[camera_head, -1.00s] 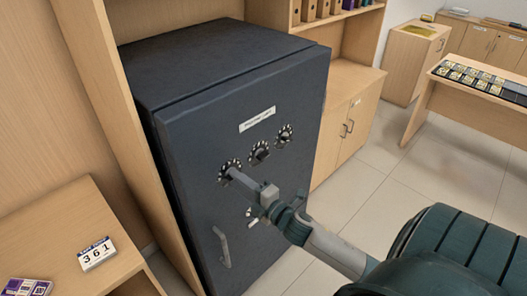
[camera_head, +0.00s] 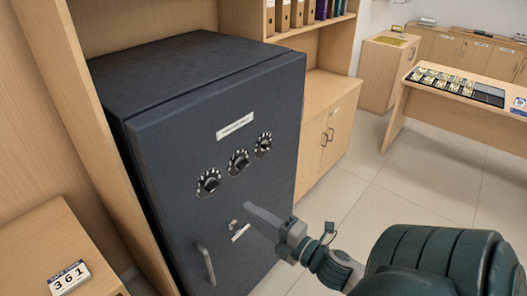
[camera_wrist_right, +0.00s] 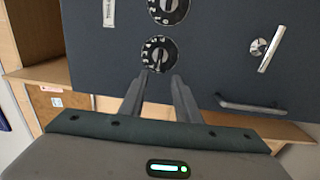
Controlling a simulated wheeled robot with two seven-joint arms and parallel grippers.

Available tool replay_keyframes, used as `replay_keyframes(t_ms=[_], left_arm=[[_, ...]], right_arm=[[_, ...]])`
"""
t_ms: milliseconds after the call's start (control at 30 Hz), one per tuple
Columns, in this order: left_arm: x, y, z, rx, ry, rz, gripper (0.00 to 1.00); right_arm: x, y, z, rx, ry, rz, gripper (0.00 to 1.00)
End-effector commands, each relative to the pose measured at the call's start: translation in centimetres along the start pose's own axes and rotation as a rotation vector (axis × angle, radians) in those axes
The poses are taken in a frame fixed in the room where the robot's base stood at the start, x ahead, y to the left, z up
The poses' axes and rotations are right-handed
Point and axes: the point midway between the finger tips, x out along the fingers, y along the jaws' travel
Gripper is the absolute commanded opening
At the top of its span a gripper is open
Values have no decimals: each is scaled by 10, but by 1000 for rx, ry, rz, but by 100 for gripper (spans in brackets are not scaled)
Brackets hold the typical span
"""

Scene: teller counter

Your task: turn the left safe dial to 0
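The dark blue safe (camera_head: 170,140) has a row of three black dials with white marks. The left dial (camera_head: 209,182) is lowest of the row in the head view; in the right wrist view it (camera_wrist_right: 158,53) lies just beyond my fingertips. I cannot read its setting. The middle dial (camera_head: 238,161) and right dial (camera_head: 263,144) are up and right of it. My right gripper (camera_head: 250,208) is in front of the safe door, apart from the dials. In the right wrist view its fingers (camera_wrist_right: 160,76) are parted with nothing between them. My left gripper is not in view.
A silver lever (camera_wrist_right: 264,50) and a bar handle (camera_head: 206,264) stick out from the door below the dials. Cabinets (camera_head: 325,130) stand right of the safe; open floor lies beyond.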

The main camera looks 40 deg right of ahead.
Motion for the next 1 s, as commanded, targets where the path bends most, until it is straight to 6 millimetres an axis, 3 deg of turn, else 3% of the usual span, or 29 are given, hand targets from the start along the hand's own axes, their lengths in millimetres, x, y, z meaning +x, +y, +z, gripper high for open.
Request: replay_keyframes(t_ms=[300,1000], left_arm=[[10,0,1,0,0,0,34],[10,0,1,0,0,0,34]], right_arm=[[-28,-1,0,0,0,-1,30],[-30,0,0,0,0,0,30]])
